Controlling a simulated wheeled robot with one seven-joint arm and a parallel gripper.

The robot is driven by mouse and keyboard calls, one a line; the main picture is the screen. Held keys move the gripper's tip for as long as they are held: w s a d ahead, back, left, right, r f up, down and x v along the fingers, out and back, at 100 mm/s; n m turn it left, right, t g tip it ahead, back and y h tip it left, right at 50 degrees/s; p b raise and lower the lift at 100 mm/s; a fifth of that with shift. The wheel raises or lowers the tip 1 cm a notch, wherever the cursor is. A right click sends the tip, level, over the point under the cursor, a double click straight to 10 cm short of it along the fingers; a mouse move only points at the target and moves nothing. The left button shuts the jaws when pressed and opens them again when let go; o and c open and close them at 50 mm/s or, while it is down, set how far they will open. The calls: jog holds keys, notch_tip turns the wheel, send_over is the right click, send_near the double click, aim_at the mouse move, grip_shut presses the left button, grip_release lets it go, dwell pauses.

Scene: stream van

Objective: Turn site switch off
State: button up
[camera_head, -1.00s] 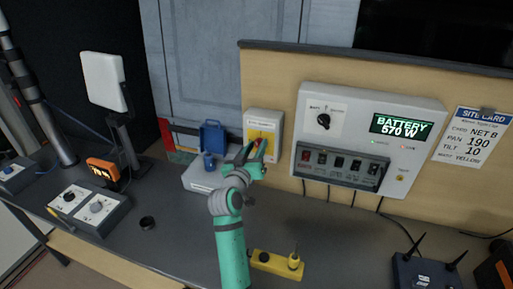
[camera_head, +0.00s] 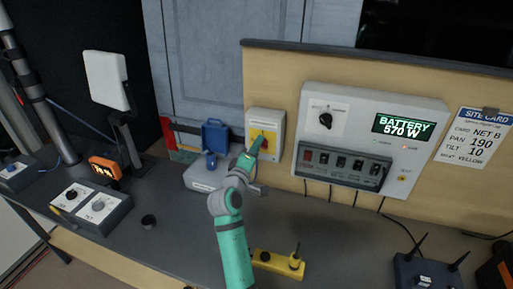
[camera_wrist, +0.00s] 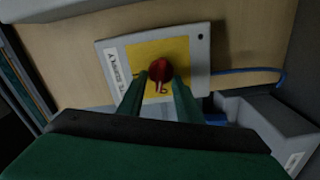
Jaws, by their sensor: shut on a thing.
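The site switch is a pale box (camera_head: 279,121) with a yellow face and a red knob, fixed on the wooden back panel. In the wrist view its yellow plate (camera_wrist: 135,57) faces me at a slight tilt. The red knob (camera_wrist: 160,66) sits between my two green fingertips. My gripper (camera_head: 259,143) reaches to the front of the box and is shut on the red knob. The fingers hide part of the knob, so its exact setting is hard to read.
A large grey power panel (camera_head: 425,100) with a dial, a row of switches and a "BATTERY 570 W" display is right of the box. A blue item (camera_head: 215,134) stands on a pale case to the left. A yellow bar (camera_head: 276,265) lies on the bench below.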

jog(key=shift+f+n, duration=0.15)
jog(key=shift+n, duration=1.45)
jog(key=shift+a, duration=0.1)
jog(key=o, duration=1)
jog(key=shift+o, duration=0.2)
jog(key=v, duration=1)
jog(key=shift+s, duration=0.4)
jog(key=shift+a, duration=0.1)
